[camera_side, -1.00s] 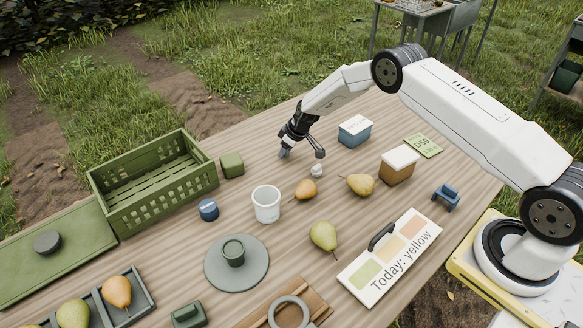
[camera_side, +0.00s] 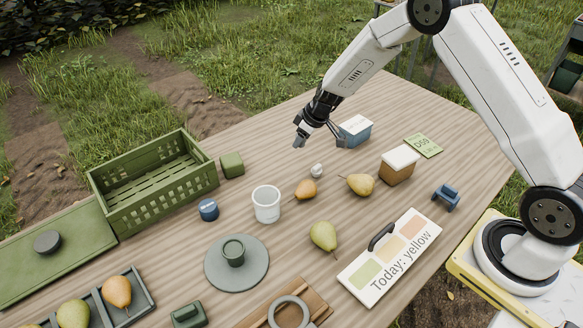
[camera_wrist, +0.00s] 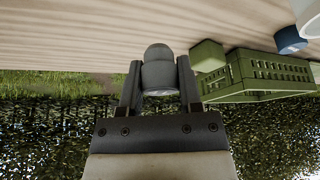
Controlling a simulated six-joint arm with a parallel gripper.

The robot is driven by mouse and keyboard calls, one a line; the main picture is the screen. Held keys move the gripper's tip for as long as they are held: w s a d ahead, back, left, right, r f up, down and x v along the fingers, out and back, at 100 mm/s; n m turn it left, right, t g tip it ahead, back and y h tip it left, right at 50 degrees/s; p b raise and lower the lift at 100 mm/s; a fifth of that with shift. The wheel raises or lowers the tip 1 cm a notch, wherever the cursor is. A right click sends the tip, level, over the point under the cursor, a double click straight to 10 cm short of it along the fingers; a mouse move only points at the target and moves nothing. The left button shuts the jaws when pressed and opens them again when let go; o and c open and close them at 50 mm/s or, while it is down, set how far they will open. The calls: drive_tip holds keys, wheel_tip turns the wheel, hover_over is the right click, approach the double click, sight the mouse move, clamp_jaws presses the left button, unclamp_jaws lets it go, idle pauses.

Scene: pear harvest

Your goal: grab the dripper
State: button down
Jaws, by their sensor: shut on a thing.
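A small grey piece with a rounded dark end, which I take to be the dripper (camera_wrist: 158,72), is between the two fingers of my gripper (camera_wrist: 159,88) in the wrist view. The fingers are shut on its sides. In the side view my gripper (camera_side: 320,136) is tilted above the far part of the table, to the left of the blue box. A grey tip of the held piece (camera_side: 299,141) shows at its lower left, clear of the wood. Most of the held piece is hidden by the gripper there.
A green crate (camera_side: 150,185) stands at left. Open wood lies left of my gripper.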

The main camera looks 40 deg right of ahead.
drive_tip(key=s+r, duration=0.3)
drive_tip(key=s, duration=0.3)
drive_tip(key=shift+s+a, duration=0.15)
drive_tip(key=shift+s, duration=0.15)
idle(0.5)
